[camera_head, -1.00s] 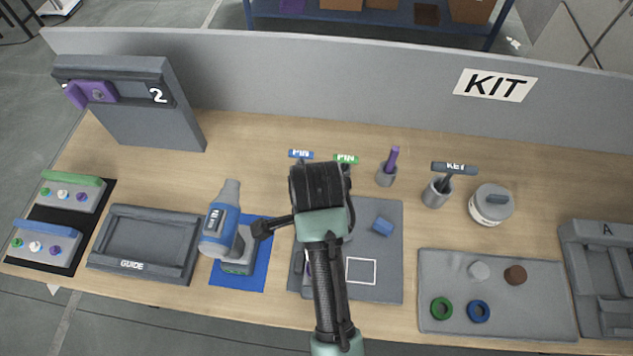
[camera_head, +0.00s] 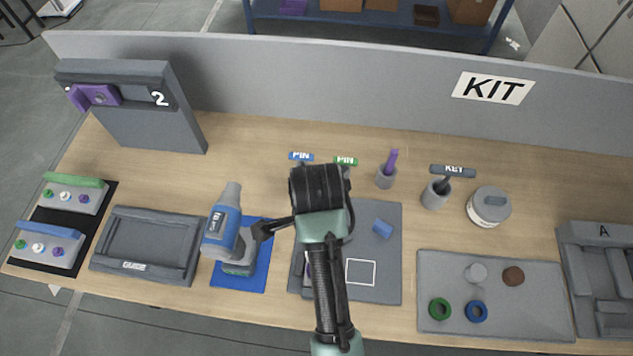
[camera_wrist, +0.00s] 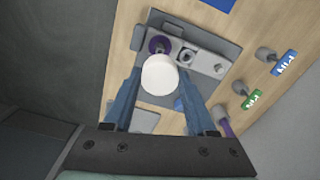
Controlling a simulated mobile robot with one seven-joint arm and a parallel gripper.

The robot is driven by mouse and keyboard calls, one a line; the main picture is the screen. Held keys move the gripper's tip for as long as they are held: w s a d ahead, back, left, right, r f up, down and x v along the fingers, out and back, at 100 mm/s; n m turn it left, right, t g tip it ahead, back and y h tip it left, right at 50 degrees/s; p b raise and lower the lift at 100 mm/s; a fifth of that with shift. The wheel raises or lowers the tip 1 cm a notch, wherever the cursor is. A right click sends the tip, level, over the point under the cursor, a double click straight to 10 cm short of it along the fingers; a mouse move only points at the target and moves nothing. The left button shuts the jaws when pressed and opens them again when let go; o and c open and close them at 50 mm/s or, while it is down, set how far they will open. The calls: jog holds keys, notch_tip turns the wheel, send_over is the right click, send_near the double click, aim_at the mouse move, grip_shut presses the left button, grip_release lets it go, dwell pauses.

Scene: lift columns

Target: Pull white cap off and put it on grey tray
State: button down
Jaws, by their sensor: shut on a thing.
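A round white cap (camera_wrist: 159,76) sits between the blue fingertips of my gripper (camera_wrist: 159,80) in the wrist view, and the gripper is shut on it. Behind it are a purple round part (camera_wrist: 158,45) and a grey fixture (camera_wrist: 202,62). I cannot tell whether the cap still touches the fixture. In the head view my arm hides the cap and fingers above the grey mat (camera_head: 382,290). The grey tray (camera_head: 520,322) lies at the right, with a pale round piece (camera_head: 476,272), a brown piece (camera_head: 513,276), a green ring (camera_head: 439,309) and a blue ring (camera_head: 477,311).
A blue drill (camera_head: 223,230) stands left of my arm. The tray's upper left is bare.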

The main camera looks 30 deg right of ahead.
jog(key=shift+r, duration=0.2)
jog(key=shift+r+p, duration=2.35)
jog(key=shift+p, duration=0.55)
jog(key=shift+f, duration=0.15)
